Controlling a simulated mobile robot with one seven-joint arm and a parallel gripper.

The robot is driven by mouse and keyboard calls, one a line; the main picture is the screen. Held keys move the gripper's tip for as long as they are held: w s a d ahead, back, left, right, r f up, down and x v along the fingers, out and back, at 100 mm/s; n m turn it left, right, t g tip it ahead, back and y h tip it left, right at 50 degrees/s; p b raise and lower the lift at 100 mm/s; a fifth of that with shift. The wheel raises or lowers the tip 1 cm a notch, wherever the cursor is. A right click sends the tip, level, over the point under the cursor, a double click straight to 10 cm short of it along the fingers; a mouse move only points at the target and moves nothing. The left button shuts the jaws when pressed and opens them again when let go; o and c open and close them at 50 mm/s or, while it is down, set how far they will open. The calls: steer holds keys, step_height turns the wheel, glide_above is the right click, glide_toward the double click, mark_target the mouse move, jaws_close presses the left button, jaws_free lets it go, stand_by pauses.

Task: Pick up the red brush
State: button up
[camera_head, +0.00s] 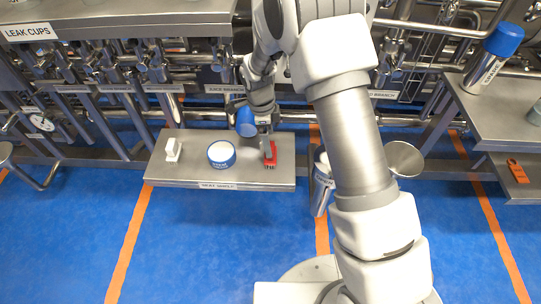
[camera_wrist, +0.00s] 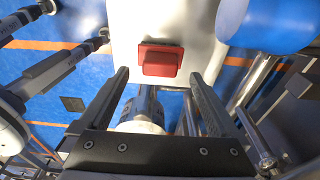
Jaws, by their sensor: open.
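The red brush (camera_head: 270,155) lies on a low grey metal shelf (camera_head: 240,172) near its right end. In the wrist view the red brush (camera_wrist: 160,60) shows as a red block beyond and between my fingertips. My gripper (camera_head: 267,143) is just above the brush in the head view and partly hides it. In the wrist view my gripper (camera_wrist: 157,75) has its two dark fingers spread apart, with nothing held between them. I cannot tell how far the fingertips are above the brush.
A blue and white tub (camera_head: 221,154) and a white brush-like object (camera_head: 173,149) stand left of the red brush. A steel cylinder (camera_head: 321,183) stands just right of the shelf. Pipes and valves (camera_head: 150,75) crowd behind. A blue-capped container (camera_head: 492,55) stands at the right.

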steer(key=f, duration=0.4)
steer(key=shift+d+f+b, duration=0.1)
steer(key=shift+d+b, duration=0.15)
steer(key=shift+b, duration=0.15)
steer(key=c, duration=1.5)
steer(key=shift+o, duration=0.2)
steer(key=shift+r+p, duration=0.3)
steer(key=shift+r, duration=0.4)
steer(key=r, duration=0.2)
steer(key=r+p, duration=0.1)
steer(key=shift+s+d+r, duration=0.2)
steer(key=shift+d+r, duration=0.15)
steer(key=shift+d, duration=0.05)
steer(key=s+d+r+p, duration=0.3)
steer(key=s+d+r, duration=0.2)
steer(key=d, duration=0.4)
steer(key=shift+s+r, duration=0.35)
steer(key=shift+r, duration=0.15)
steer(key=shift+d, duration=0.1)
